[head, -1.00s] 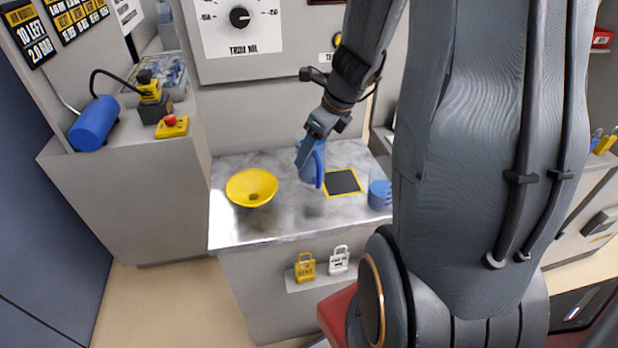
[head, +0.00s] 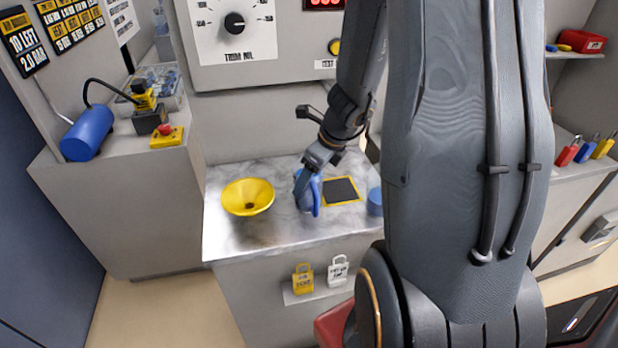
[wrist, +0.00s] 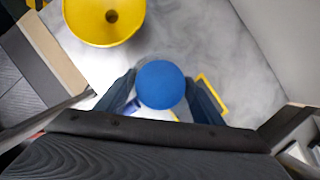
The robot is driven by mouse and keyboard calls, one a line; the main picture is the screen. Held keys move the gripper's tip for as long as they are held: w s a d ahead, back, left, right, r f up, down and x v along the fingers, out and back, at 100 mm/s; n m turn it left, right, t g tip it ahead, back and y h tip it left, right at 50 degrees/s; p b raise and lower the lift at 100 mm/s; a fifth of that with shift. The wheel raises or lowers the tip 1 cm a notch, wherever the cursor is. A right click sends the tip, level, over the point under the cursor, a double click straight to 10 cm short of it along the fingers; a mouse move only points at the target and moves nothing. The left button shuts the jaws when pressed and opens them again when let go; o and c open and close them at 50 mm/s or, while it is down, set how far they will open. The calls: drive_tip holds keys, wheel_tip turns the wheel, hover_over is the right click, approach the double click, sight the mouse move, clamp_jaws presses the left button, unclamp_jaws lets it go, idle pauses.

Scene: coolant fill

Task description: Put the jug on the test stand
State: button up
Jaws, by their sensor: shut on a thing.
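My gripper (head: 310,178) is shut on a blue jug (head: 309,196), over the marble-topped bench. In the wrist view the jug (wrist: 160,84) shows as a round blue top between the two fingers (wrist: 160,96). Its lower part is hidden there, and I cannot tell whether it touches the bench. A black square pad with a yellow border (head: 341,190), which looks like the test stand, lies just right of the jug. In the wrist view part of its yellow border (wrist: 212,94) shows beside the right finger.
A yellow funnel-like bowl (head: 248,197) stands left of the jug. A blue container (head: 375,201) stands right of the pad, partly hidden by my arm. Yellow and white padlocks (head: 303,279) are on the bench front. A panel with a dial (head: 234,23) rises behind.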

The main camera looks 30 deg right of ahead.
drive_tip(key=o, duration=1.7)
drive_tip(key=shift+c, duration=0.2)
drive_tip(key=shift+r, duration=0.1)
drive_tip(key=p+v, duration=0.2)
drive_tip(key=v, duration=1)
drive_tip(key=s+a+f+n+g+h, duration=0.1)
drive_tip(key=a+n, duration=0.6)
drive_tip(key=n, duration=0.8)
drive_tip(key=s+a+n+h, duration=0.1)
drive_tip(key=s+a+n, duration=0.3)
drive_tip(key=n, duration=1.1)
drive_tip(key=a, duration=0.3)
drive_tip(key=shift+s+a+f+g, duration=0.25)
drive_tip(key=shift+f+g, duration=0.15)
drive_tip(key=shift+f, duration=0.1)
